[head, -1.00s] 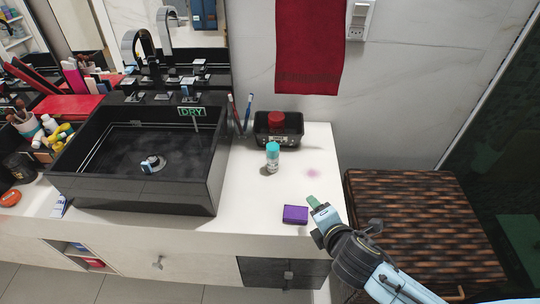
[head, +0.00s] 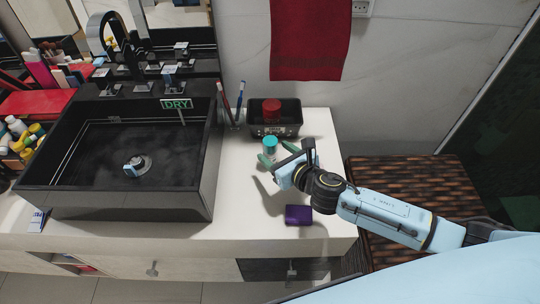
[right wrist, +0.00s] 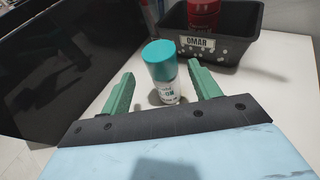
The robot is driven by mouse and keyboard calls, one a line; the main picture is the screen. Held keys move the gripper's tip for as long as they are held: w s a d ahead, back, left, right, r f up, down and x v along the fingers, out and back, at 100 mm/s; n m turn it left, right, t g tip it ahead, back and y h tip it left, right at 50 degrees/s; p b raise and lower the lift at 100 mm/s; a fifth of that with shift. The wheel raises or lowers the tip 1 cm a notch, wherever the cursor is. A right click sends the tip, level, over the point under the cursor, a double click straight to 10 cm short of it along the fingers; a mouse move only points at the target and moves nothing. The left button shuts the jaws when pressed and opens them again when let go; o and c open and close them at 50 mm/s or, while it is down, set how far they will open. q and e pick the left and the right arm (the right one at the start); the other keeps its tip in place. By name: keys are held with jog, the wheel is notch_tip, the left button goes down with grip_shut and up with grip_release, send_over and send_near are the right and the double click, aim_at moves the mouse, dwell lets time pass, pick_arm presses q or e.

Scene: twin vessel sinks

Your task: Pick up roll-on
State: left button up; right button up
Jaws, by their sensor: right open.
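The roll-on (head: 270,146) is a small white bottle with a teal cap, standing upright on the white counter in front of a black tray. In the head view my right gripper partly covers its lower part. In the right wrist view the roll-on (right wrist: 163,72) stands between and slightly beyond the tips of the green fingers. My right gripper (head: 284,160) is open and empty, close in front of the roll-on; its open fingers also show in the right wrist view (right wrist: 161,82). My left gripper is not in view.
The black tray (head: 262,131), labelled OMAR in the wrist view, holds a red-capped container (head: 271,108). A purple box (head: 298,215) lies near the counter's front edge. The black sink (head: 214,180) is left; toothbrushes (head: 240,98) stand behind. A woven basket (head: 430,168) is right.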

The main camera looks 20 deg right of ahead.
jog(key=shift+w+a+f, duration=0.15)
jog(key=shift+w, duration=0.45)
jog(key=b+x, duration=0.1)
jog(key=x, duration=0.2)
jog(key=shift+w+f, duration=0.1)
jog(key=shift+w, duration=0.55)
jog(key=shift+a, duration=0.1)
jog(key=c, duration=0.9)
jog(key=shift+c, duration=1.1)
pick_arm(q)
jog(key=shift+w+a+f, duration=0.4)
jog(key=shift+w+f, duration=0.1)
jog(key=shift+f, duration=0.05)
